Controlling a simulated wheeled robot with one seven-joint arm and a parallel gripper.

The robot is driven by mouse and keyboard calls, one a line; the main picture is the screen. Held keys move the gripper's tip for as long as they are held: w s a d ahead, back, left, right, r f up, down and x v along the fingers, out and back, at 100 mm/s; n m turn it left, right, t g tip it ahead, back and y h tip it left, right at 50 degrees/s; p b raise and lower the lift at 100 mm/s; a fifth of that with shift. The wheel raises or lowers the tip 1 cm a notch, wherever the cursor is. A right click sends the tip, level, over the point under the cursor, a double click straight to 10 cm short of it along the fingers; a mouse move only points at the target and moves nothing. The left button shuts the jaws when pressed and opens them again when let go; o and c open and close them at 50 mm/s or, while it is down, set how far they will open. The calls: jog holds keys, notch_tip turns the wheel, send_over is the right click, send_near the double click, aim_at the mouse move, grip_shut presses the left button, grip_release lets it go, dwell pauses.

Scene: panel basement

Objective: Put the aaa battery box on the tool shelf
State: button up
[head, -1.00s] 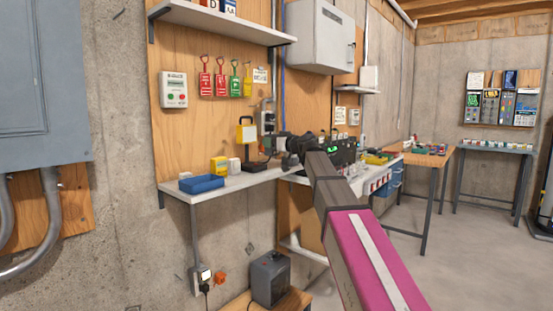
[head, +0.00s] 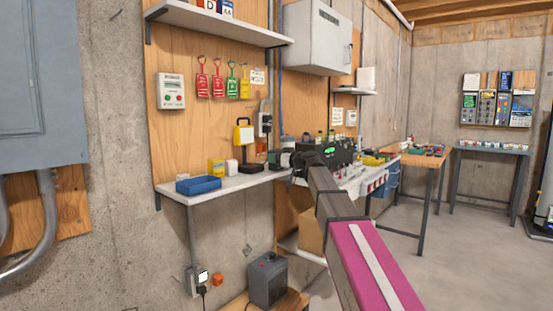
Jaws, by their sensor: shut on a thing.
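My gripper (head: 284,159) is at the end of my arm, just past the right end of the lower wall shelf. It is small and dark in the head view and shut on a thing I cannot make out. No box with a readable AAA label shows. The upper shelf (head: 205,22) on the plywood panel holds boxes marked D (head: 211,4) and AA (head: 228,8), cut off by the top edge. The lower shelf (head: 235,185) also shows; I cannot tell which one is the tool shelf.
The lower shelf holds a blue tray (head: 198,185), a yellow box (head: 216,168), a small white box and a yellow lamp (head: 243,134). Tags hang above it. A white cabinet (head: 318,38) and a cluttered bench (head: 365,178) are to the right. A grey heater (head: 268,280) stands below.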

jog(key=shift+f, duration=0.1)
jog(key=o, duration=1.1)
jog(key=shift+c, duration=0.2)
jog(key=shift+s+d, duration=0.2)
jog(key=v, duration=1.1)
jog(key=shift+d, duration=0.2)
jog(key=shift+s, duration=0.2)
